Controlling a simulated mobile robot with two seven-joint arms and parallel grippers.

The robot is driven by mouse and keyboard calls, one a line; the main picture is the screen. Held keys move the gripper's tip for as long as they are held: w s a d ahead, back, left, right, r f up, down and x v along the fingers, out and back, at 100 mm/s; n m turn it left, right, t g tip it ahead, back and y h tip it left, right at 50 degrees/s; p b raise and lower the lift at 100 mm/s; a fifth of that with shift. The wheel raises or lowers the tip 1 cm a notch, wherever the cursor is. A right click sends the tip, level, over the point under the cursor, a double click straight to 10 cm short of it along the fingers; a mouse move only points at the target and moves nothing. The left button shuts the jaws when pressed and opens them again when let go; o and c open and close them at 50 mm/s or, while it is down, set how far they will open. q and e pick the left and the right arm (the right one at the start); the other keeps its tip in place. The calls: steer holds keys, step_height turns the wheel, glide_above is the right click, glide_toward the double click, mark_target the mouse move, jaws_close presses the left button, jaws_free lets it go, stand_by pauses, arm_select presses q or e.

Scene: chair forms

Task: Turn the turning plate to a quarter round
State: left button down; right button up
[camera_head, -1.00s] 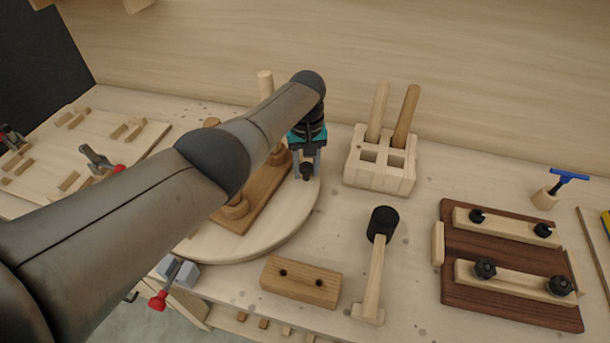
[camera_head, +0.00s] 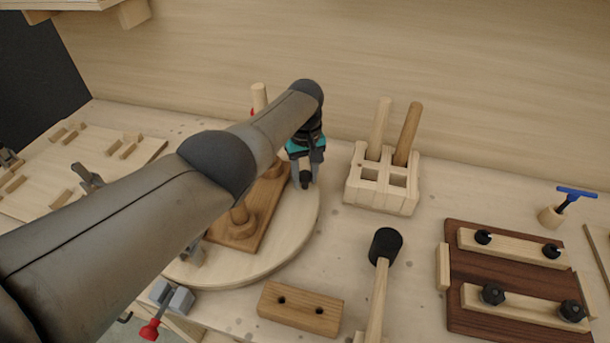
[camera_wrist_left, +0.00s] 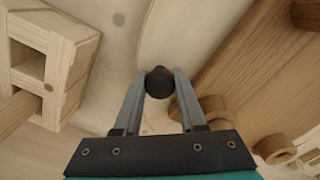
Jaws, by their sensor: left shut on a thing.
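The turning plate (camera_head: 298,228) is a round, pale wooden disc lying on the bench, partly hidden under my left arm. A brown wooden board (camera_head: 266,215) with round wooden parts sits on it. A small black knob (camera_head: 306,180) stands near the plate's rim. My left gripper (camera_head: 305,183) points down and is shut on this knob. In the left wrist view the black knob (camera_wrist_left: 159,82) sits between the two fingertips, above the pale plate (camera_wrist_left: 178,42). My right gripper is not in view.
A slotted wooden block (camera_head: 383,185) with two handles stands right of the plate. A two-hole block (camera_head: 300,308) and a black-headed mallet (camera_head: 386,246) lie in front. A dark board with clamped bars (camera_head: 515,275) is at right. A red-handled clamp (camera_head: 150,331) is at the front left.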

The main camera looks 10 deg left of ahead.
arm_select(q)
steer(key=shift+w+r, duration=0.1)
steer(key=shift+c, duration=2.4)
jaws_free()
steer(key=shift+r+p, duration=0.5)
steer(key=shift+r, duration=0.05)
step_height(320, 180, up, 6)
steer(key=p, duration=0.3)
step_height(320, 180, up, 8)
steer(key=p, duration=0.1)
